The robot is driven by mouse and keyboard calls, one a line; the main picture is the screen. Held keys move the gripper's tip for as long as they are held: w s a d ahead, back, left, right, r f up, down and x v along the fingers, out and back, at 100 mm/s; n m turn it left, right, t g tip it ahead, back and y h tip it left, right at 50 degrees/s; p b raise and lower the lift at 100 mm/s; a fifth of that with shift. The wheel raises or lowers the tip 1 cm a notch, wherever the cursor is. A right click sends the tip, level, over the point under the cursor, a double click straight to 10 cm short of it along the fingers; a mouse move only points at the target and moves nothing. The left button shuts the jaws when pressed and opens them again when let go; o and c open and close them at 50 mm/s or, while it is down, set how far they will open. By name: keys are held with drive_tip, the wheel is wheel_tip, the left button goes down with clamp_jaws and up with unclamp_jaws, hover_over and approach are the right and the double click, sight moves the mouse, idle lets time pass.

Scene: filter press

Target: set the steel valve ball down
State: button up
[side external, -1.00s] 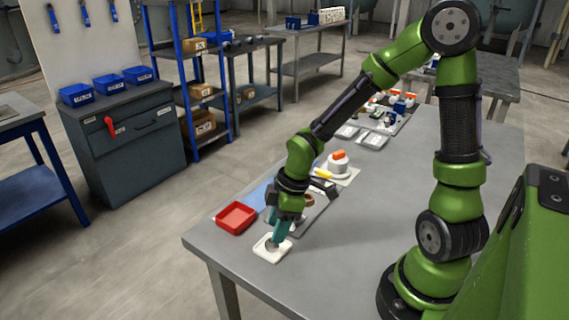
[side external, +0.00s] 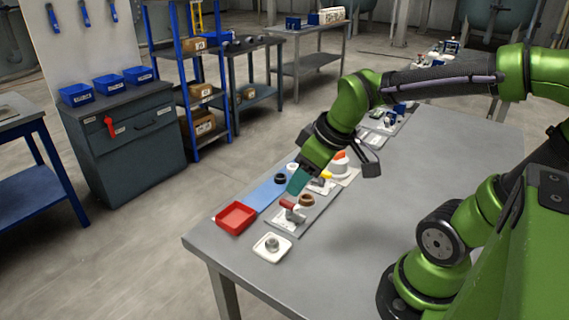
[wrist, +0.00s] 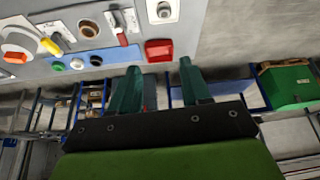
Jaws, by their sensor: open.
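The steel valve ball (side external: 271,242) sits in a square white dish (side external: 264,252) near the table's front left corner. In the wrist view the ball (wrist: 164,9) shows in the dish (wrist: 151,12) at the top edge. My gripper (side external: 297,181) is raised above the table, behind and to the right of the dish, well apart from it. In the wrist view its two teal fingers (wrist: 160,67) stand apart with nothing between them.
A red tray (side external: 236,217) lies left of the dish. Behind are a blue mat (side external: 261,197) with a black ring (side external: 280,178), a red-handled part (side external: 289,204), a brown ring (side external: 306,200) and an orange-topped white part (side external: 339,166). The table's right side (side external: 430,160) is clear.

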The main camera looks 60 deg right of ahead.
drive_tip(key=s+r+m, duration=0.1)
drive_tip(key=s+r+m+t+y, duration=0.1)
drive_tip(key=m, duration=0.1)
drive_tip(key=s+a+r+m+t, duration=0.1)
drive_tip(key=r+m, duration=0.1)
drive_tip(key=shift+s+r, duration=0.1)
drive_tip(key=shift+s, duration=0.1)
